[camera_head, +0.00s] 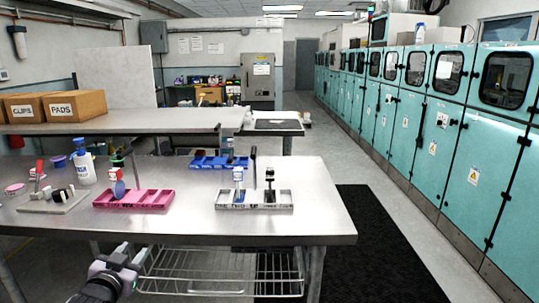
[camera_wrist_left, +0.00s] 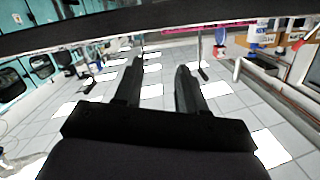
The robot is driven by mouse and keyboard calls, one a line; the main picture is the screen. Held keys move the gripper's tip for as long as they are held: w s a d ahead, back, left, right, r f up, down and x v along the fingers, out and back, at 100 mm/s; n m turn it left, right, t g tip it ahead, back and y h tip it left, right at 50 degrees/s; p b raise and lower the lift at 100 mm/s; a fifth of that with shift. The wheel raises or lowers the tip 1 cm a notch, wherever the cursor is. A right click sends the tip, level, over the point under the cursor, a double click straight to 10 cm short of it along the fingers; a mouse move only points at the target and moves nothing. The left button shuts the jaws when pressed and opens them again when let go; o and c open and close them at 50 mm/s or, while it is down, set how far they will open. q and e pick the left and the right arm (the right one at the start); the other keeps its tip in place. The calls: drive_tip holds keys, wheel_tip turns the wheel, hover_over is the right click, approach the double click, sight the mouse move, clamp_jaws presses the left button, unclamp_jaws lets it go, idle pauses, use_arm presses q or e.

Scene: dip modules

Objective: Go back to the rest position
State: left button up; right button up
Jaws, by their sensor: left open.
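My left gripper (camera_head: 128,258) is low at the bottom left of the head view, in front of the steel table (camera_head: 180,229) and lower than its top. In the left wrist view the two dark fingers of my left gripper (camera_wrist_left: 160,72) stand apart with nothing between them. Behind them is tiled floor, and the dark table edge crosses the top of that view. My right gripper does not show in either view.
The table holds a pink tray (camera_head: 148,203), a grey-white tray (camera_head: 277,205), a blue tray (camera_head: 205,165) and a white bottle (camera_head: 85,168). A wire shelf (camera_head: 215,285) is under the table, close to my left gripper. Teal cabinets (camera_head: 440,125) line the right.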

use_arm(q)
drive_tip(key=s+d+f+g+h, duration=0.15)
drive_tip(key=s+d+f, duration=0.25)
drive_tip(key=s+f, duration=0.45)
drive_tip(key=s+d+f+g+h, duration=0.15)
drive_tip(key=s+d+f, duration=0.25)
drive_tip(key=s+f, duration=0.4)
drive_tip(key=s+d+f+g, duration=0.1)
drive_tip(key=s+d+f, duration=0.1)
drive_tip(key=s, duration=0.6)
drive_tip(key=s+d+f+g, duration=0.1)
drive_tip(key=s+d+f, duration=0.1)
drive_tip(key=s, duration=0.6)
drive_tip(key=shift+s+d+n+g, duration=0.35)
drive_tip(key=shift+d+n+g, duration=0.05)
drive_tip(key=shift+d, duration=0.1)
